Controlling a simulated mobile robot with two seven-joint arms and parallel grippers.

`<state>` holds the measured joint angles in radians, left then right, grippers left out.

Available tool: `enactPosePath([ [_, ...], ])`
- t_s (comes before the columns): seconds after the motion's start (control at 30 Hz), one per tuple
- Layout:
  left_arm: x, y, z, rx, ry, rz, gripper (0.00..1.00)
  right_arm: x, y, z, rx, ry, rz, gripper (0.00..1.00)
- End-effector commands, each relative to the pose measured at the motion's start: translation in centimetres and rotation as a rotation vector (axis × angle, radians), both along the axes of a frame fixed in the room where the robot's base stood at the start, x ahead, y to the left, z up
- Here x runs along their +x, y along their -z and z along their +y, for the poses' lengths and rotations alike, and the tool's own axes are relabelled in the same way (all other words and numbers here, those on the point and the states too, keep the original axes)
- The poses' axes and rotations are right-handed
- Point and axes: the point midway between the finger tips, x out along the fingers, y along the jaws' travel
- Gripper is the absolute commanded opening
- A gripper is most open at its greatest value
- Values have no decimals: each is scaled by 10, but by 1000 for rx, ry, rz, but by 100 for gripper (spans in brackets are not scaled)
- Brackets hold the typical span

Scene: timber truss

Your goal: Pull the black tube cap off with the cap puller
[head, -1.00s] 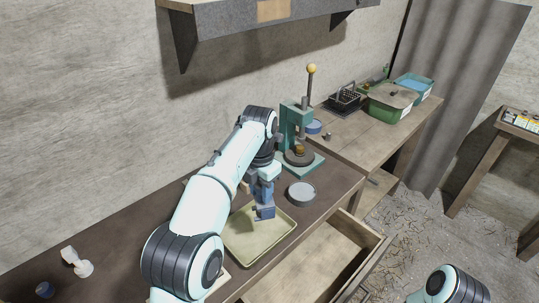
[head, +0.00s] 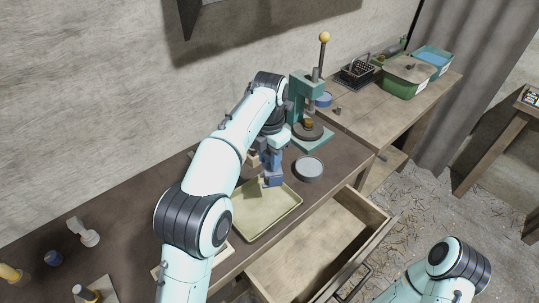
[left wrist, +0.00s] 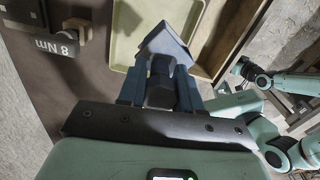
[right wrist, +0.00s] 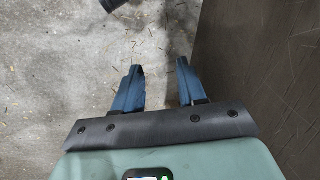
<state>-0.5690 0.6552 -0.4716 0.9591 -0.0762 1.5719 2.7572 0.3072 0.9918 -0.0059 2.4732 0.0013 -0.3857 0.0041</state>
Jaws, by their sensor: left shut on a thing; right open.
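My left gripper (head: 272,163) is shut on a dark blue-grey angular tool (head: 273,180), which may be the cap puller. It is just above the back right corner of the shallow tray. In the left wrist view the tool (left wrist: 166,42) shows between the fingers, with its angled head beyond the fingertips. My right gripper (right wrist: 158,80) is open and empty over the floor, beside a dark panel; the head view shows only part of its arm. I cannot make out the black tube cap in any view.
A yellow-green tray (head: 262,212) and a round grey dish (head: 309,169) are on the dark bench. A green press (head: 306,112) stands behind the dish. Below the bench front, a wooden drawer (head: 320,250) is open. A block marked "8 Nm" (left wrist: 55,42) is near my left gripper.

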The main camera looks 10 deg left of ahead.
Motion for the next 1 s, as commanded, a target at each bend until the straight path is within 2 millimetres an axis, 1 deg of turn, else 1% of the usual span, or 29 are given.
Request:
enactPosePath([
  [0.1, -1, 6, 0, 0, 0, 1, 0, -4, 3, 0, 0, 0, 4, 41],
  [1.0, 0, 42, 1, 0, -1, 0, 0, -21, 18, 0, 0, 1, 24, 41],
])
